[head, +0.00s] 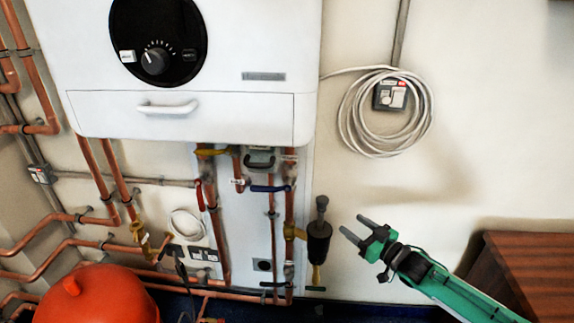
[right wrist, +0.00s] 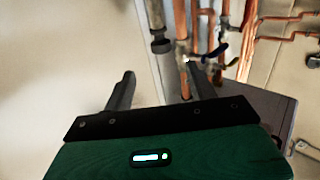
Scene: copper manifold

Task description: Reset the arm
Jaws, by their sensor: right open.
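My right gripper (head: 366,230) is at the end of the green arm that comes in from the lower right in the head view. It is open and empty, with its two fingers apart and pointing left toward the copper pipework. In the right wrist view its fingers (right wrist: 160,88) show spread, with nothing between them but wall and pipes behind. A dark cylindrical fitting (head: 319,240) on the pipes stands just left of the fingertips in the head view, apart from them. My left gripper is not in view.
A white boiler (head: 200,60) hangs on the wall above copper pipes (head: 222,245) with valves. A coiled white cable (head: 352,115) hangs at the upper right. A red-orange rounded object (head: 98,297) is at lower left. A wooden cabinet (head: 530,265) stands at right. Bare wall lies above my right arm.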

